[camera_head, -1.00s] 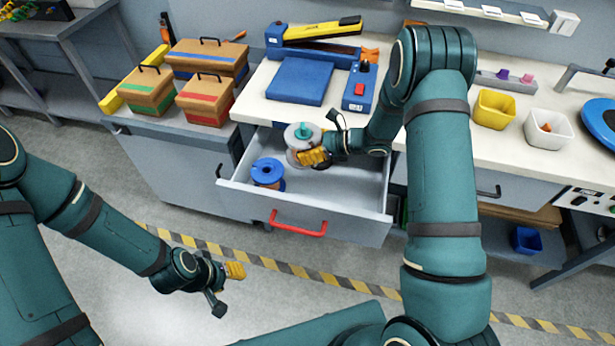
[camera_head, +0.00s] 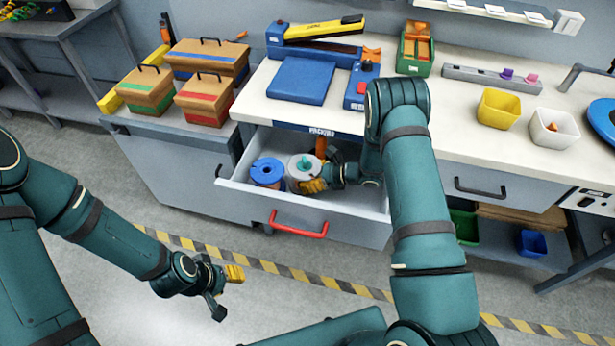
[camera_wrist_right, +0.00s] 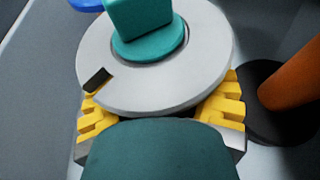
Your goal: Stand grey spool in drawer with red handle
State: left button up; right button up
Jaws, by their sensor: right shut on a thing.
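The grey spool (camera_head: 304,166), with a teal core on top, is upright inside the open drawer (camera_head: 347,222) with the red handle (camera_head: 298,225). My right gripper (camera_head: 312,185) is shut on its side; in the right wrist view, yellow finger pads flank the spool (camera_wrist_right: 210,55). The spool's underside is hidden, so I cannot tell whether it touches the drawer floor. A blue spool (camera_head: 267,171) stands just left of it in the drawer. My left gripper (camera_head: 226,290) is open and empty, above the floor in front of the drawer.
An orange post (camera_head: 321,146) on a dark base rises behind the grey spool; it also shows in the right wrist view (camera_wrist_right: 295,80). The drawer's right part is beneath my right arm. Wooden boxes (camera_head: 205,98) stand left, a blue sealer (camera_head: 302,80) on the bench above.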

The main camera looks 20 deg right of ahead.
jog(key=shift+r, duration=0.15)
jog(key=o, duration=1.3)
jog(key=shift+o, duration=0.2)
jog(key=shift+s+d+r, duration=0.1)
jog(key=shift+s+d, duration=0.05)
jog(key=shift+d, duration=0.1)
jog(key=p+v, duration=0.1)
jog(key=v, duration=1)
jog(key=shift+s+d, duration=0.15)
jog(key=shift+d, duration=0.05)
